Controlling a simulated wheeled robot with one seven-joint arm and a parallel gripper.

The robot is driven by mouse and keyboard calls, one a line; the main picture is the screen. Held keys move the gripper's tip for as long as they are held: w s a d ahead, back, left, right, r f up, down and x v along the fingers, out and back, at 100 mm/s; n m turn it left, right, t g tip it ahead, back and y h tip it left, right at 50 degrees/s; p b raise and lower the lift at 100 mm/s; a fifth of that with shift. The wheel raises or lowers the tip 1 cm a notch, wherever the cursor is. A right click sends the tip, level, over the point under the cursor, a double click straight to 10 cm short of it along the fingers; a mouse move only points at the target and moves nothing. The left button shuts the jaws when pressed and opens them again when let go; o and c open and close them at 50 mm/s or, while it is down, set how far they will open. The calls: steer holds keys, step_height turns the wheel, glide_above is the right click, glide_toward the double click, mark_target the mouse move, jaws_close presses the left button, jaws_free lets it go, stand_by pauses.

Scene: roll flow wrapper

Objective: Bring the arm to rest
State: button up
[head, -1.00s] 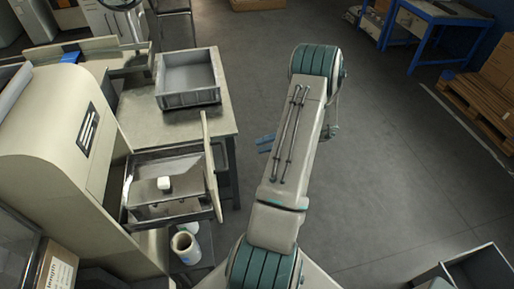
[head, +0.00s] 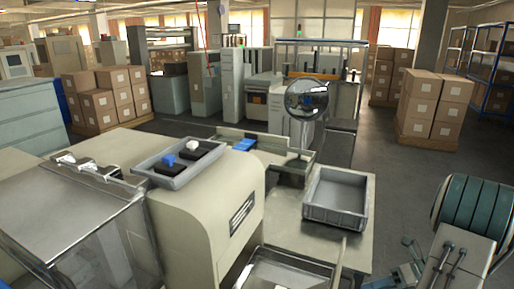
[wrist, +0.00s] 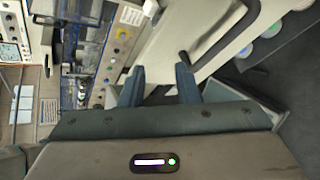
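My arm (head: 460,240) shows at the lower right of the head view, with its teal-ringed joint and grey link cut off by the frame edge. My gripper (wrist: 160,75) shows in the wrist view with its two blue fingers apart and nothing held between them. The pale machine body and its control panel lie beyond the fingers. In the head view the gripper is mostly hidden or cut off at the bottom edge.
A cream wrapper machine (head: 205,190) stands left of the arm, with a tray (head: 150,172) of small parts on top. A grey bin (head: 335,199) sits on a table beside it. Stacked cartons (head: 436,105) stand further back. Open grey floor (head: 400,190) lies right of the table.

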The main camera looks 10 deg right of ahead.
steer(key=s+a+r+n+h, duration=0.3)
steer(key=a+n, duration=0.4)
steer(key=n, duration=0.4)
steer(key=s+a+r+n+h, duration=0.3)
steer(key=a+r+n+h, duration=0.2)
steer(key=n, duration=0.6)
steer(key=s+a+r+n+h, duration=0.3)
steer(key=a+r+n+h, duration=0.1)
steer(key=a+n, duration=0.5)
steer(key=shift+s+a+r+n, duration=0.25)
steer(key=shift+r+n, duration=0.3)
steer(key=shift+n, duration=0.55)
